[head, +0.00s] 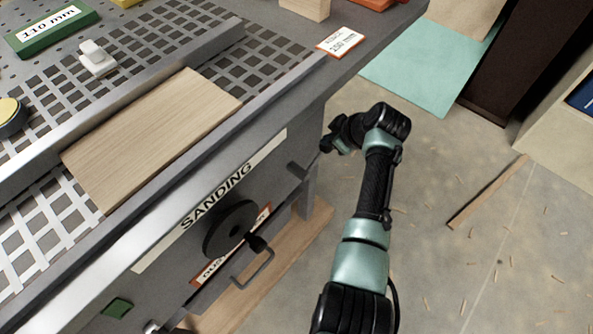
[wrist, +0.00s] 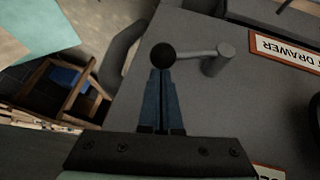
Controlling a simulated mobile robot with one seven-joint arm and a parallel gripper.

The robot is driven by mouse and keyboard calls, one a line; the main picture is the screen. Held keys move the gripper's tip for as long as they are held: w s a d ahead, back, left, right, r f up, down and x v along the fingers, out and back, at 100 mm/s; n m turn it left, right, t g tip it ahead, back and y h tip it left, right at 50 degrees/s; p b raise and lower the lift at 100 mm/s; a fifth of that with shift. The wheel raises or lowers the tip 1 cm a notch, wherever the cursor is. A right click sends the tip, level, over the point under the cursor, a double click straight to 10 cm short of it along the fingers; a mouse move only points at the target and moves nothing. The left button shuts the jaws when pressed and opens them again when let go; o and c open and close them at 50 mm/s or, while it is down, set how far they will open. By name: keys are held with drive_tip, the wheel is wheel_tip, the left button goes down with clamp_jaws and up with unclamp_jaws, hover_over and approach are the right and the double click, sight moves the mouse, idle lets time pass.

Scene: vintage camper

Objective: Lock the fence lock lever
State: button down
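The fence lock lever shows in the wrist view as a black ball knob (wrist: 162,56) on a thin grey rod, which runs right to a grey round hub (wrist: 218,58) on the machine's side. In the head view a short grey peg, seemingly this hub (head: 299,171), sticks out below the table edge. My gripper (wrist: 162,72) has its two slim fingers shut together, with the tips right at the near side of the knob. The knob is not between them; whether they touch it is unclear. In the head view my gripper (head: 332,146) is small and dark beside the machine's right end.
A black handwheel (head: 230,230) and a drawer handle (head: 255,270) stick out from the machine front, near a "SANDING" label (head: 232,190). A wooden board (head: 150,135) lies on the slotted table. A wood strip (head: 487,192) and shavings lie on the floor.

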drive_tip(key=shift+w+d+f+b, duration=0.15)
drive_tip(key=shift+w+f+b, duration=0.1)
drive_tip(key=shift+f+b, duration=0.1)
idle(0.5)
